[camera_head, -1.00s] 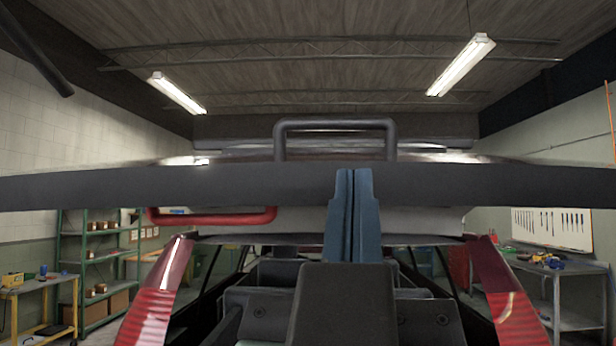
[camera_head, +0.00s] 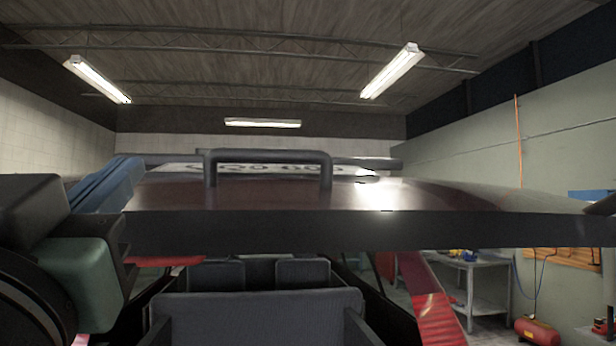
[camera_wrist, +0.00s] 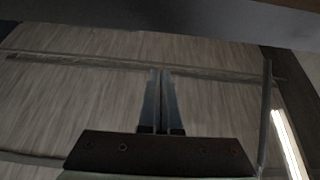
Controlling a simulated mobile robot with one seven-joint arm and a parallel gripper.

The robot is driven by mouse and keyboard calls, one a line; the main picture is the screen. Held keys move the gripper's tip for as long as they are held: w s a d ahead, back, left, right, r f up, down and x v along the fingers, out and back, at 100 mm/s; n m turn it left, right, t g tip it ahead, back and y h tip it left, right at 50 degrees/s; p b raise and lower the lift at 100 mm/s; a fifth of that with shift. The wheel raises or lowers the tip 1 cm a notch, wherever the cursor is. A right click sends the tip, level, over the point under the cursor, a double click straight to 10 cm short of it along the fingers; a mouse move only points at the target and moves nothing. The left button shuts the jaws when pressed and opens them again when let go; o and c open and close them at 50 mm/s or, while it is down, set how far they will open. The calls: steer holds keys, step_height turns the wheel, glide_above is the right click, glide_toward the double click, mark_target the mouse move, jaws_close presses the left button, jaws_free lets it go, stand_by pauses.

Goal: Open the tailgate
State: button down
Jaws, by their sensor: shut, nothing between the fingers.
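The tailgate (camera_head: 400,230) is raised and lies nearly level across the head view, above the opening at the car's rear. Its dark edge faces me, and a dark bar handle (camera_head: 268,156) stands up from it. My gripper (camera_head: 128,166) is at the left of the head view, with its blue fingers closed together beside the tailgate's left part. I cannot tell whether they touch it. In the wrist view the gripper (camera_wrist: 160,75) is shut and empty, pointing towards the ceiling, with a dark panel edge (camera_wrist: 200,18) across the top.
Below the tailgate are the dark seats (camera_head: 260,312) and a red rear pillar (camera_head: 432,300). A metal workbench (camera_head: 470,275) and a red compressor (camera_head: 537,331) stand at the right. Ceiling lamps (camera_head: 392,70) hang above. Floor room shows at the lower right.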

mark_target(138, 206)
steer(key=shift+w+a+f+p, duration=0.15)
steer(key=shift+w+f+p, duration=0.25)
steer(key=shift+w, duration=0.3)
steer(key=shift+w+a+f+p, duration=0.25)
steer(key=shift+w+p, duration=0.2)
steer(key=shift+w, duration=0.25)
steer(key=shift+w+a+f+p, duration=0.1)
steer(key=shift+w+f+p, duration=0.3)
steer(key=shift+w, duration=0.3)
step_height(138, 206, down, 16)
steer(key=s+t+b, duration=0.1)
steer(key=b, duration=1.6)
steer(key=shift+t, duration=0.4)
steer(key=shift+d+r, duration=0.15)
steer(key=shift+r, duration=0.1)
